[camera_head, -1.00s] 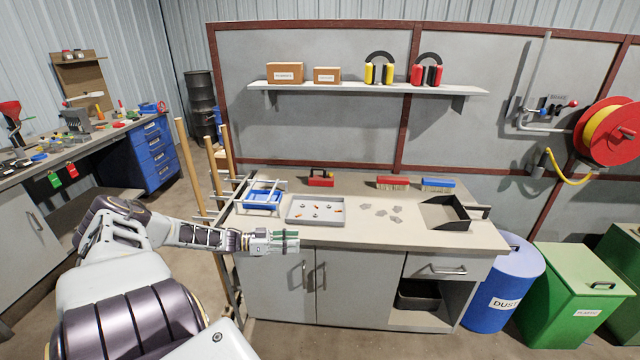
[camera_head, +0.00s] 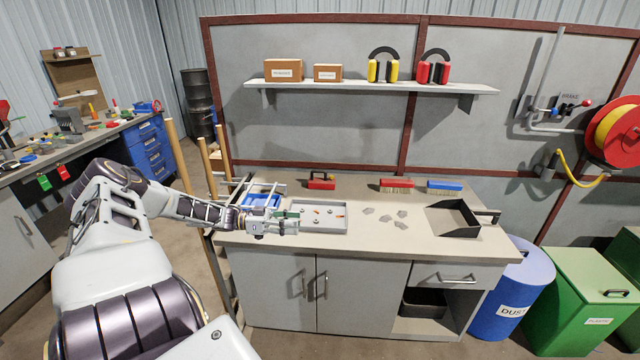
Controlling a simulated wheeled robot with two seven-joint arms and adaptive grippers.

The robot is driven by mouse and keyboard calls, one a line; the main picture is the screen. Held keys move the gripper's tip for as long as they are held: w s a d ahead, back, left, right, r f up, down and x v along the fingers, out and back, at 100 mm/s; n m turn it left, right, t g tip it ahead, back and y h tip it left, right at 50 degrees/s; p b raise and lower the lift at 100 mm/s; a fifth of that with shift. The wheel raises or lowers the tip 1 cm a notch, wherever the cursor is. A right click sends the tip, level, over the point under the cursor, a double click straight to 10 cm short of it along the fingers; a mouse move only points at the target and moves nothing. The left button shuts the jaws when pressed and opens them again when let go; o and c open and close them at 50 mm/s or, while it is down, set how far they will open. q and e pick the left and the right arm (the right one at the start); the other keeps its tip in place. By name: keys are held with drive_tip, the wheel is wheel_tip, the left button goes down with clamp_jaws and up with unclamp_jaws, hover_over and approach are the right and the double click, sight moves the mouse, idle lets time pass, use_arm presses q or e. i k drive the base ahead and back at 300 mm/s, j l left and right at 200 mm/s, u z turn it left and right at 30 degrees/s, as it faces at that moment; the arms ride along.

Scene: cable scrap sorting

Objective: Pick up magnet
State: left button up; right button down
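A red block with a dark handle on top (camera_head: 321,182), which looks like the magnet, stands at the back of the workbench (camera_head: 360,245), left of the brushes. My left gripper (camera_head: 291,222) is over the front left part of the bench, at the left edge of the shallow tray. Its fingers look apart with nothing between them. It is nearer the front than the red block and not touching it. My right gripper is not in view.
The shallow tray (camera_head: 345,218) holds several small bits. A blue bin (camera_head: 260,199) is partly behind my gripper. Grey scraps (camera_head: 385,217), a red brush (camera_head: 397,184), a blue brush (camera_head: 444,186) and a black dustpan (camera_head: 455,218) lie to the right. A shelf (camera_head: 370,87) hangs above.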

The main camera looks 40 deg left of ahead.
sight(314, 183)
drive_tip(key=i+j, duration=0.2)
drive_tip(key=j, duration=0.2)
drive_tip(key=i+j, duration=0.25)
drive_tip(key=j, duration=0.15)
drive_tip(key=i+j, duration=0.2)
drive_tip(key=j, duration=0.2)
drive_tip(key=i+j, duration=0.2)
drive_tip(key=j, duration=0.25)
drive_tip(key=i+j, duration=0.25)
drive_tip(key=j, duration=0.15)
